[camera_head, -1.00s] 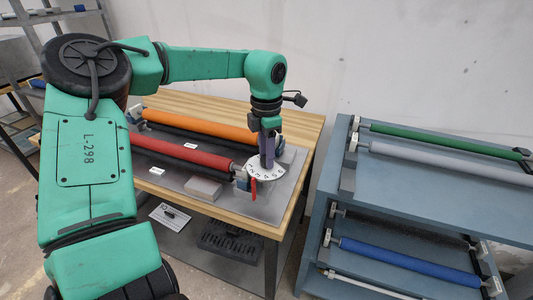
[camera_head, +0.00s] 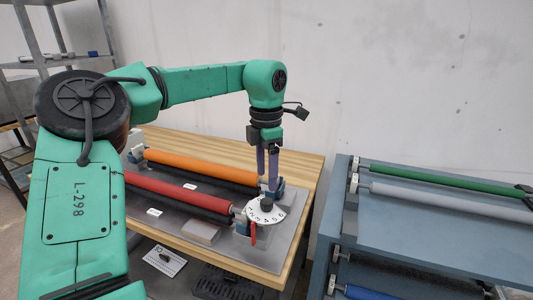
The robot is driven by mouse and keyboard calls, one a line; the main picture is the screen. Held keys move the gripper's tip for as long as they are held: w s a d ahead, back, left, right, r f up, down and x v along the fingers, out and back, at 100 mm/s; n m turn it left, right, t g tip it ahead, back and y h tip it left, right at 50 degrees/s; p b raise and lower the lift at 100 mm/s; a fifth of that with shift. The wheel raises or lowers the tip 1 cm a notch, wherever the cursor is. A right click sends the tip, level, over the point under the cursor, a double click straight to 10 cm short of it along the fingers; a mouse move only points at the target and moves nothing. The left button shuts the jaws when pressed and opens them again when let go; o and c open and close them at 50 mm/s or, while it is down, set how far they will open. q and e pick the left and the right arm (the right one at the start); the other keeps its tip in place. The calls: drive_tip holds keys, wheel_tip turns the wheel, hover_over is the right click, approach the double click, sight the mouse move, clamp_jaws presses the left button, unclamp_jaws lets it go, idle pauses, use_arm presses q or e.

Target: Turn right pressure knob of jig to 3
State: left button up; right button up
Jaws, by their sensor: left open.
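The right pressure knob is a small black knob (camera_head: 267,203) on a white numbered dial (camera_head: 274,216), at the near right end of the jig (camera_head: 283,240) on the table. A red pointer (camera_head: 253,235) stands at the dial's front edge. The digits are small, and I cannot tell for sure which one it marks. My left gripper (camera_head: 267,188) points down just above the knob, with its two fingers apart and nothing held between them. I cannot tell whether the fingertips touch the knob. My right gripper is out of view.
Red (camera_head: 180,194) and orange (camera_head: 200,165) rollers lie across the jig, left of the dial. A clear block (camera_head: 201,232) sits in front of the red roller. A blue-grey rack (camera_head: 430,221) with green and grey rollers stands at right, past a gap.

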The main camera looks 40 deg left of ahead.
use_arm(q)
wheel_tip(320, 180, up, 7)
drive_tip(key=shift+r+p, duration=0.15)
drive_tip(key=shift+p, duration=0.15)
